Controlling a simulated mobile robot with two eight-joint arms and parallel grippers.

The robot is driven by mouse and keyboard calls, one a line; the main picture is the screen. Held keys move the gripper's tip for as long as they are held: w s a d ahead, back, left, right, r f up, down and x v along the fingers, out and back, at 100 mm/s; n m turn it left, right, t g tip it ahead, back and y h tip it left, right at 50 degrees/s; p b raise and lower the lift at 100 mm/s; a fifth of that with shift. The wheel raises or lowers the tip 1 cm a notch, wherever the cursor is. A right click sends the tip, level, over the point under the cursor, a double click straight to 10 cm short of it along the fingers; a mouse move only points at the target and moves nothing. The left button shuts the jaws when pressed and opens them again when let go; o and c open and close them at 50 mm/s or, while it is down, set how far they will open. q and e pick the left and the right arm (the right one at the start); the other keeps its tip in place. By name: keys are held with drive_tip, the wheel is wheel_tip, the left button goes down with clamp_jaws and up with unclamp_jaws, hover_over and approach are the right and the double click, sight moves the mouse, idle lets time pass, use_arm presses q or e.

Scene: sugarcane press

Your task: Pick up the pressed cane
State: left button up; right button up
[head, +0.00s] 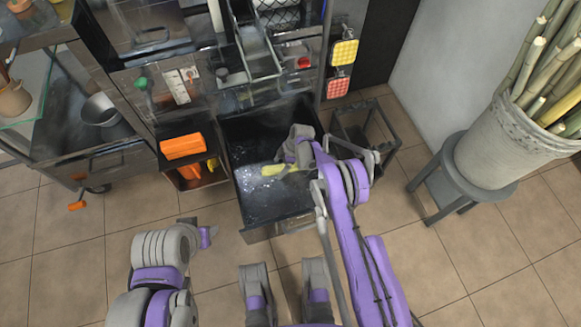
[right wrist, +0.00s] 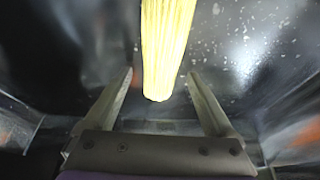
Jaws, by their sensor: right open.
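The pressed cane (head: 273,169) is a short pale yellow piece lying in the dark open drawer (head: 262,207) below the press. In the right wrist view the cane (right wrist: 167,45) shows as a ribbed yellow stalk, its near end between the two fingers. My right gripper (head: 287,163) reaches down into the drawer over the cane's right end. In the right wrist view the right gripper (right wrist: 160,80) is open, with a gap on each side of the cane. Whether a finger touches it is unclear.
The press stands behind the drawer. A bucket of canes (head: 510,140) sits on a grey stool (head: 440,180). Tiled floor (head: 120,210) is clear in front on the left.

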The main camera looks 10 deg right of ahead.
clamp_jaws()
idle(0.5)
drive_tip(key=shift+r, duration=0.1)
wheel_tip(320, 180, up, 10)
drive_tip(key=p, duration=0.1)
drive_tip(key=shift+p, duration=0.35)
